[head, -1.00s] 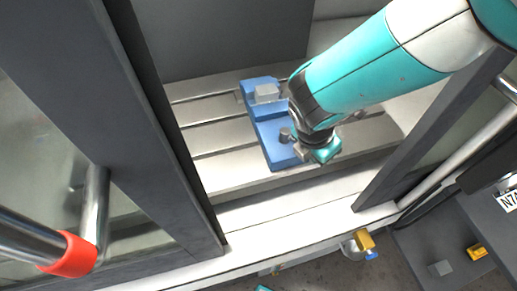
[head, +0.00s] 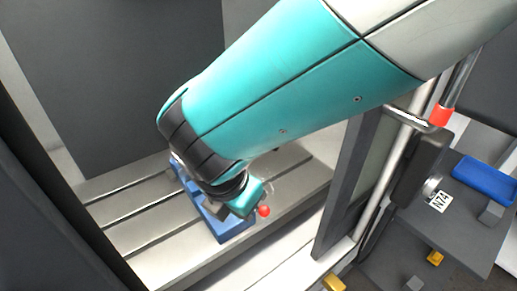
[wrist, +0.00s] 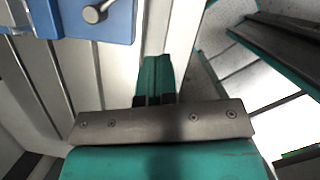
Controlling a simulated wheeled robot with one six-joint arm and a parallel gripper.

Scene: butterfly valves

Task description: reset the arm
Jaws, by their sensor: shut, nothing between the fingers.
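My arm reaches in from the upper right in the head view and ends over the slotted metal bed of a machine. My gripper (wrist: 155,78) shows in the wrist view with its teal fingers together and nothing between them. In the head view the gripper end is mostly hidden behind my wrist, beside the blue vise (head: 232,226). The vise also shows at the top left of the wrist view (wrist: 62,20), with a round grey knob (wrist: 95,13) on it. The gripper is apart from the vise in the wrist view.
The slotted bed (head: 128,232) lies inside a dark enclosure. A door frame (head: 345,195) with a long metal handle stands close on the right. Beyond it, a grey table (head: 462,222) holds a blue tray (head: 487,180), a grey block and a tag. A yellow part (head: 434,258) lies lower.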

